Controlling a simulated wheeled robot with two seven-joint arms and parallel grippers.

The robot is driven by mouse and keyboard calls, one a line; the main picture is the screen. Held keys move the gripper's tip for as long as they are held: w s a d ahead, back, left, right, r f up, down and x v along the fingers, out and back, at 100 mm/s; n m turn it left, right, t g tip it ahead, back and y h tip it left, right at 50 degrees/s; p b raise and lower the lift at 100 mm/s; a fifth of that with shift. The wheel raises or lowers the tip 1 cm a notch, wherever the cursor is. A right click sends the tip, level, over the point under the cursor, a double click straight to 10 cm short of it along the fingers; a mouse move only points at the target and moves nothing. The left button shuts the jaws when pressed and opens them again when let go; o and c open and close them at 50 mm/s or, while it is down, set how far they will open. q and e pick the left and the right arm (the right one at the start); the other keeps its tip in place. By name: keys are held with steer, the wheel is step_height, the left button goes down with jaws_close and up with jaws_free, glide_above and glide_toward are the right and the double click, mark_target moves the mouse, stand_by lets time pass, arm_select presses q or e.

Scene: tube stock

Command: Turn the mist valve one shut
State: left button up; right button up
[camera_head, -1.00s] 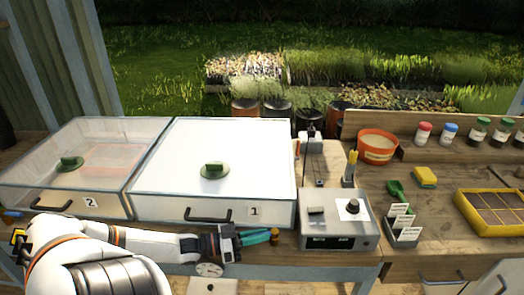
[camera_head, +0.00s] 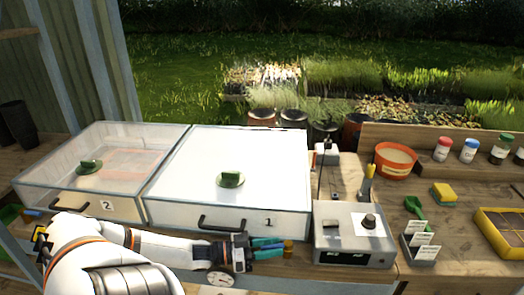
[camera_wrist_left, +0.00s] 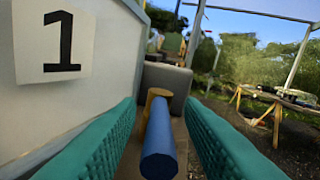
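The mist valve by box 1 has a blue bar-shaped handle (camera_wrist_left: 158,145) and a brass-coloured body (camera_wrist_left: 155,95) in the left wrist view. The brass part (camera_head: 289,247) also shows in the head view, below the front of box 1 (camera_head: 232,218). My left gripper (camera_head: 269,248) has teal fingers, which stand apart on either side of the blue handle. In the left wrist view I see gaps between the handle and both fingers (camera_wrist_left: 160,110). Box 1 looks white and opaque under its lid. My right gripper is not in view.
A grey control box (camera_head: 352,240) stands just right of the valve. A round gauge (camera_head: 220,279) sits below my left gripper. Clear box 2 (camera_head: 100,170) is on the left. An orange pot (camera_head: 395,160) and a label holder (camera_head: 418,245) stand farther right.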

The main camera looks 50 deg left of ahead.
arm_select(q)
steer(key=p+v, duration=0.1)
steer(key=v, duration=1.1)
steer(key=shift+w, duration=0.1)
